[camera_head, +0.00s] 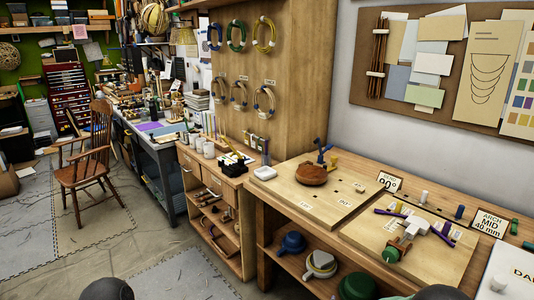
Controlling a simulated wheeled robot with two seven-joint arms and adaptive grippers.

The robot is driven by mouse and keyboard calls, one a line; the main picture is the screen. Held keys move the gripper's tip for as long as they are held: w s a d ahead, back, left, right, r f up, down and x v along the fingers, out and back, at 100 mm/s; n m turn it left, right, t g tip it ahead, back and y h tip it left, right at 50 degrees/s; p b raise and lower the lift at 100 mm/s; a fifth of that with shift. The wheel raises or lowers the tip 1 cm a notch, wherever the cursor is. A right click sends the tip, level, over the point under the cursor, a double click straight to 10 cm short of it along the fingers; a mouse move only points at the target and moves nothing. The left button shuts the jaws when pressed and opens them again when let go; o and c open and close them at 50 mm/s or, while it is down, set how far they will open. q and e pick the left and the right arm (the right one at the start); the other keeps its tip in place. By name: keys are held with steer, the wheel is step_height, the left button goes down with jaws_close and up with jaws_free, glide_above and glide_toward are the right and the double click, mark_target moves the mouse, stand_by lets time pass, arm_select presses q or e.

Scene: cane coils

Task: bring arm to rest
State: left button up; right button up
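Neither of my grippers shows in the head view. Only two dark rounded shapes, likely parts of my arms, show at the bottom edge, one left and one right. Coils hang on the wooden panel (290,75): a blue coil (208,36), a green coil (228,37) and a yellow coil (256,34) in the upper row. Several paler coils (255,104) hang in the row below. The wooden workbench (268,217) stands at the right with two boards on it. A round brown piece (311,174) sits on the farther board (320,207).
The nearer board (440,271) carries a clamp-like tool (405,240) with a green end. Sign cards (488,222) stand on the bench. Coloured round items (321,263) sit on its lower shelf. A wooden chair (85,165) stands left on open floor (110,245).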

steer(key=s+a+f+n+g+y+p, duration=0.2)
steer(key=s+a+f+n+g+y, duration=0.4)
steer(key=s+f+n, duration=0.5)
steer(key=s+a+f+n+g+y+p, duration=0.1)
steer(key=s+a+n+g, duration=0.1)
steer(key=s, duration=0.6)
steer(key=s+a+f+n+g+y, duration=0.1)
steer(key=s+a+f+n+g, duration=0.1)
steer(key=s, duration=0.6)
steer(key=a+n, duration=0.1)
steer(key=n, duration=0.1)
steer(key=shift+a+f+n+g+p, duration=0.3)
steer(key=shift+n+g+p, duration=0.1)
